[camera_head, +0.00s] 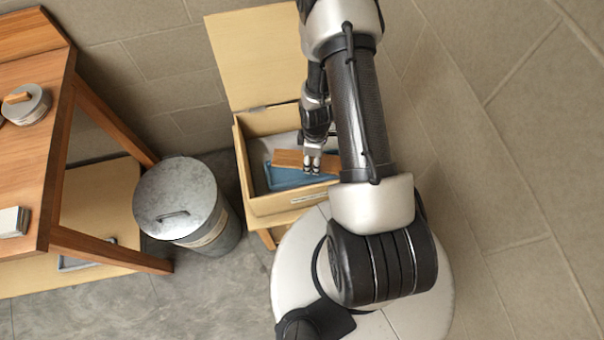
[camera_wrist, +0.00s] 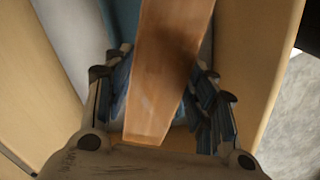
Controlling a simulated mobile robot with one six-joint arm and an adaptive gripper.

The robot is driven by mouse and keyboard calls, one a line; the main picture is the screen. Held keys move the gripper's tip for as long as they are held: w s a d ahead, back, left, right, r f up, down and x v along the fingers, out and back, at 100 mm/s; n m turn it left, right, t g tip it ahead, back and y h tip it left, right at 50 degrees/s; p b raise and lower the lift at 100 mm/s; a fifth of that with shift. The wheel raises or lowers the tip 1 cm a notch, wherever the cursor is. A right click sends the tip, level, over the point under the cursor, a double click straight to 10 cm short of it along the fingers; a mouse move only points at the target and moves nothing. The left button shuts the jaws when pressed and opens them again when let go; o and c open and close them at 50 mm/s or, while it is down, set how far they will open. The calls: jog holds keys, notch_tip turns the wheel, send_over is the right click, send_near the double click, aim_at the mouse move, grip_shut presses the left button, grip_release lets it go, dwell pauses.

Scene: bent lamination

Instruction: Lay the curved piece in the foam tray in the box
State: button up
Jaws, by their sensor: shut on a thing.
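The curved piece (camera_head: 289,159) is a brown wooden strip inside the open wooden box (camera_head: 243,163). My gripper (camera_head: 312,168) is shut on it and reaches down into the box. In the wrist view the piece (camera_wrist: 165,75) runs between the two fingers of my gripper (camera_wrist: 165,100), its near end pointing toward the palm. The blue foam tray (camera_head: 285,181) lies in the box below the piece. I cannot tell whether the piece touches the tray. The right part of the box is hidden behind my arm.
The box lid (camera_head: 250,55) stands open at the back. A grey lidded metal bin (camera_head: 180,200) stands close to the left of the box. A wooden table (camera_head: 35,75) further left holds a round tin (camera_head: 27,103) and a white stack (camera_head: 13,221).

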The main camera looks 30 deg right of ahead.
jog(key=shift+f+b, duration=0.5)
jog(key=shift+f, duration=0.4)
jog(key=shift+r, duration=0.1)
jog(key=o, duration=1.2)
notch_tip(320, 180, up, 12)
